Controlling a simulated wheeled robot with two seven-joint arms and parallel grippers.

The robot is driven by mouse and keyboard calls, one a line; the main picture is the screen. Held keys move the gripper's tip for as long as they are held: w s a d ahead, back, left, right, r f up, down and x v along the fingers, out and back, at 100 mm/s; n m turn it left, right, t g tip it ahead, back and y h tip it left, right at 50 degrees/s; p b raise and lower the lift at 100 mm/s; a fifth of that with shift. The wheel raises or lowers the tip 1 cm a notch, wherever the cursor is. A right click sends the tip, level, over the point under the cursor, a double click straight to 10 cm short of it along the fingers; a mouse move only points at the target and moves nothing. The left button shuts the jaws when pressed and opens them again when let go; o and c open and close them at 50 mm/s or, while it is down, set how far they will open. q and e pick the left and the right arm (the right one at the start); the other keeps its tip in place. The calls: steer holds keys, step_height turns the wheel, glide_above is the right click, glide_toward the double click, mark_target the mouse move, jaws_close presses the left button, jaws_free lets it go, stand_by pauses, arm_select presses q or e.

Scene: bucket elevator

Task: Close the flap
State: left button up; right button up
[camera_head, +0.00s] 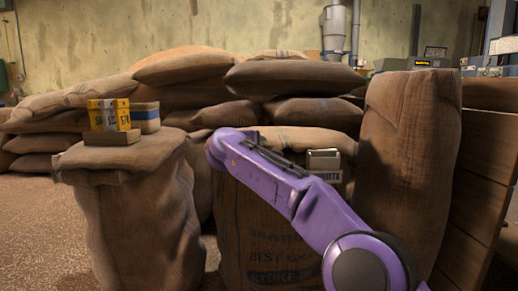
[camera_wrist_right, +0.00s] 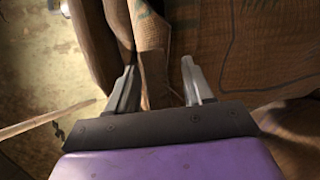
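I cannot make out a flap in either view. My right arm, purple, reaches in the head view from the lower right toward the middle, in front of a printed burlap sack (camera_head: 270,240). Its gripper fingers cannot be made out there. In the right wrist view my right gripper (camera_wrist_right: 159,68) has its two grey fingers spread apart. A fold of brown burlap (camera_wrist_right: 150,45) shows between and beyond them; I cannot tell whether they touch it. My left gripper is in neither view.
A tall upright sack (camera_head: 408,150) stands right of my arm, beside wooden boards (camera_head: 480,195). A small metal box (camera_head: 324,160) sits behind my arm. Stacked sacks (camera_head: 290,77) fill the back. Floor shows at far left.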

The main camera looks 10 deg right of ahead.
steer(key=shift+f, duration=0.2)
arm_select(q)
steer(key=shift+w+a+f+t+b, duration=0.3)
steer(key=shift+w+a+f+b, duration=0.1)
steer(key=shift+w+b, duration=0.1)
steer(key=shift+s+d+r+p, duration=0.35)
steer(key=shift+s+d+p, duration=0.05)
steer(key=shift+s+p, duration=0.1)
arm_select(e)
steer(key=v, duration=1)
steer(key=shift+s+a+r, duration=0.15)
steer(key=shift+s+a, duration=0.05)
